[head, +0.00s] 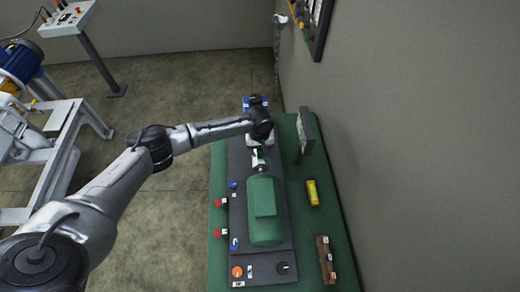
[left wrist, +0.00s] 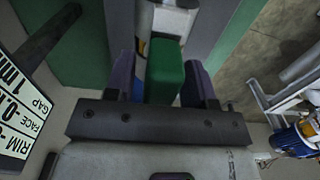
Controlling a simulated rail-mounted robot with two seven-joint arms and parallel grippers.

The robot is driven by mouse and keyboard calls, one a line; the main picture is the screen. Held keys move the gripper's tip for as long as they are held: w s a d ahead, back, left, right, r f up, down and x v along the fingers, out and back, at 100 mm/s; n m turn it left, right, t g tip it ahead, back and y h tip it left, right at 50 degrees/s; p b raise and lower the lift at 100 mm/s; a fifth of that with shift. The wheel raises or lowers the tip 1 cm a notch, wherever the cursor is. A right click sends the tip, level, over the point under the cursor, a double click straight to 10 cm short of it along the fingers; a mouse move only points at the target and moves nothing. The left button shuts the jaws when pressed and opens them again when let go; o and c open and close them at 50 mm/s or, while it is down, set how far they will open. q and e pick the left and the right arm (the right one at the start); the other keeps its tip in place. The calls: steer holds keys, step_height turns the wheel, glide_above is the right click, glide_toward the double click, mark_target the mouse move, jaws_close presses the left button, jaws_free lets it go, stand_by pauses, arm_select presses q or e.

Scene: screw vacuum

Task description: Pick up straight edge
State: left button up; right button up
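I cannot pick out the straight edge for certain in either view. My left gripper (head: 258,156) is over the grey base plate, at the far end of the green motor (head: 264,212). In the left wrist view its two purple-grey fingers (left wrist: 160,82) stand apart. My right gripper is in neither view.
The green table (head: 328,225) runs along the wall. A yellow item (head: 313,192) and a brown bar-shaped item (head: 326,260) lie to the right of the motor. An upright panel (head: 305,132) stands at the right; its lettering (left wrist: 20,105) shows in the left wrist view.

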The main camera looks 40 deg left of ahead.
arm_select(q)
jaws_close()
steer(key=shift+r, duration=0.15)
